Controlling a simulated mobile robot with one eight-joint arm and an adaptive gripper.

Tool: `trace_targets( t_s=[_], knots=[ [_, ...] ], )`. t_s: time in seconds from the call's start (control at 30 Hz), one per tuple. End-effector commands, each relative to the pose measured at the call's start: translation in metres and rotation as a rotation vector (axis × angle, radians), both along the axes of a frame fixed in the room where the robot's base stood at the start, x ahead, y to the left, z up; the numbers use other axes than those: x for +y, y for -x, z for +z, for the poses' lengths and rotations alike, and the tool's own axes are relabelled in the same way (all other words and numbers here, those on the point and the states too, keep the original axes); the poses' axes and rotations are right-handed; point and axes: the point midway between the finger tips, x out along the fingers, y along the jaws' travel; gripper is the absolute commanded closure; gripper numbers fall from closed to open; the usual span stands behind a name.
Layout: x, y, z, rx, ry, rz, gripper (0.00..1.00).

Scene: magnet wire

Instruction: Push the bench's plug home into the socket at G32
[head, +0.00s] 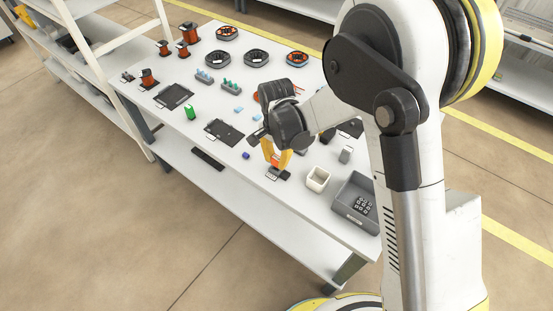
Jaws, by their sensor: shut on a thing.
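My gripper (276,165) points down over the front edge of the white bench. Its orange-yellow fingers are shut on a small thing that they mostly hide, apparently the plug. Directly under the fingertips is a small dark block (284,174) with a pale label (271,178) at its front, which looks like the socket. The label is too small to read, so I cannot tell if it says G32. I cannot tell from this view whether the plug touches the socket or how deep it sits.
A cream open box (318,179) and a grey bin (345,213) with dark parts stand right of the gripper. A blue cylinder (246,155) and a dark tray (224,132) lie to its left. Wire spools (189,33) and round reels (256,57) stand farther back.

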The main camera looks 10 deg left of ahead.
Motion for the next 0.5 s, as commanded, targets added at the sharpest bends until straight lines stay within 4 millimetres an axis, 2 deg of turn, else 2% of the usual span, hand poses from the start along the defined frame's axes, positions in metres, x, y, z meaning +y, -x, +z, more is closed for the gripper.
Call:
trace_targets(
  t_s=[0.5],
  knots=[
    [0.0000, 0.0000, -0.0085, 0.000, 0.000, 0.000, 1.00]
  ],
)
